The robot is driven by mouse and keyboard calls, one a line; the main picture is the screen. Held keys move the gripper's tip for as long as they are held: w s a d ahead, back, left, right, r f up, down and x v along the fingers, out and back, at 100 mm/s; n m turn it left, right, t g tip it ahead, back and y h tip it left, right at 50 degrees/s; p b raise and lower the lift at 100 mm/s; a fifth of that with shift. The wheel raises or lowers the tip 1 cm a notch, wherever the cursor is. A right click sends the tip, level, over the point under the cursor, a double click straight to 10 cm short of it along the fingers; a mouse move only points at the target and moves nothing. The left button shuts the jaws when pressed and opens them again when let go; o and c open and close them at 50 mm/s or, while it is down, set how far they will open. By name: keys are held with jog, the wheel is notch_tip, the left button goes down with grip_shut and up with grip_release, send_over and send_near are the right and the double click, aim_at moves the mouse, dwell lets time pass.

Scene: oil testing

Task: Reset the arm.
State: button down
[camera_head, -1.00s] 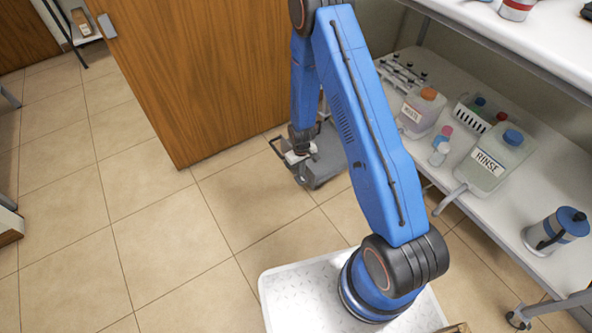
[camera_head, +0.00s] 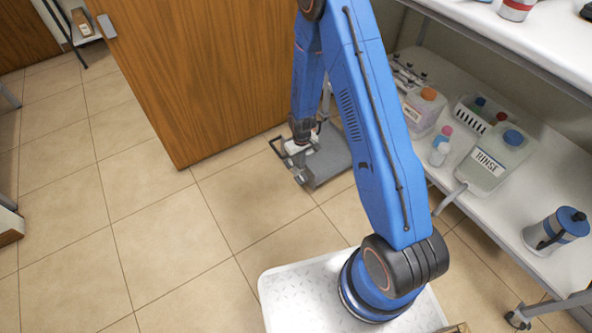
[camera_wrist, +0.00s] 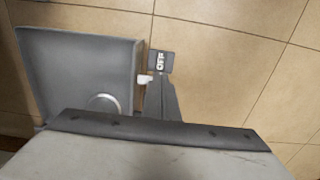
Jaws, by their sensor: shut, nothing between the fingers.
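My blue arm reaches down in the head view, and my gripper (camera_head: 290,152) hangs low in front of the wooden door. It is shut and holds nothing that I can see. A grey device (camera_head: 328,158) stands on the floor just right of and behind my gripper, partly covered by my arm. I cannot tell whether they touch. In the wrist view a grey block (camera_wrist: 75,60) with a round fitting is at the left, and a small dark part marked OFF (camera_wrist: 161,61) is beside it.
The wooden door (camera_head: 205,75) stands close behind my arm. A white shelf (camera_head: 465,215) at the right holds a RINSE jug (camera_head: 495,165), a WASTE jug (camera_head: 424,108), small bottles and a blue-lidded canister (camera_head: 556,230). The tiled floor (camera_head: 160,225) at the left is clear.

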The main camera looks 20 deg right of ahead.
jog(key=shift+r, duration=0.45)
jog(key=shift+r, duration=0.1)
jog(key=s+d+r+m+t, duration=0.1)
jog(key=s+r, duration=0.2)
jog(key=r, duration=0.8)
jog(key=s+d+r+t, duration=0.1)
jog(key=s+d+r, duration=0.1)
jog(key=r, duration=0.9)
jog(key=s+d+r+m, duration=0.1)
jog(key=s+r, duration=0.2)
jog(key=r, duration=0.9)
jog(key=s+d+r+t, duration=0.1)
jog(key=s+r, duration=0.7)
jog(key=s, duration=0.4)
jog(key=s+d+r+m+t, duration=0.1)
jog(key=s+d+r, duration=0.1)
jog(key=s+r, duration=0.6)
jog(key=s, duration=0.5)
jog(key=shift+s+m+t, duration=0.25)
jog(key=shift+m+t, duration=0.05)
jog(key=shift+t, duration=0.1)
